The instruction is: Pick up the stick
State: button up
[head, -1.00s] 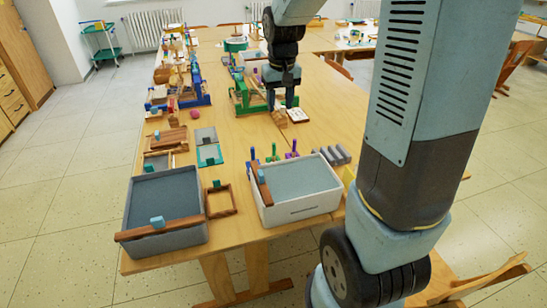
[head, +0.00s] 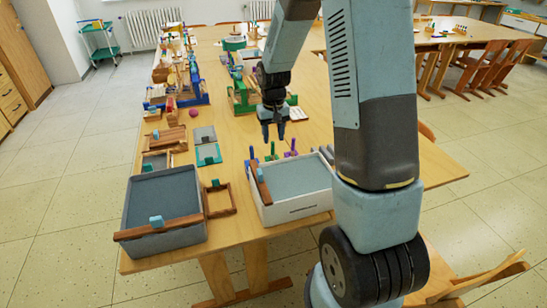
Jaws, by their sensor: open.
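Two brown wooden bars could be the stick; I cannot tell which is meant. One bar (head: 185,226) lies across the front rim of the grey tray (head: 199,190), with a small blue block (head: 156,221) at it. The other bar (head: 260,183) lies along the left rim of the white tray (head: 300,211), also with a blue block at it. My gripper (head: 273,138) is open, pointing down, with nothing seen between its fingers. In the picture it is just beyond the white tray, above several small coloured pegs (head: 271,151).
A small wooden frame (head: 232,209) lies between the trays. Green and blue wooden frames (head: 242,97) and other craft items crowd the table's far part. A red ball (head: 193,113) lies mid-table. Bare tabletop (head: 232,136) shows left of my gripper.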

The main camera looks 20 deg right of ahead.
aim_at(273, 148)
jog(key=shift+w+f, duration=0.1)
jog(key=shift+f, duration=3.05)
grip_shut()
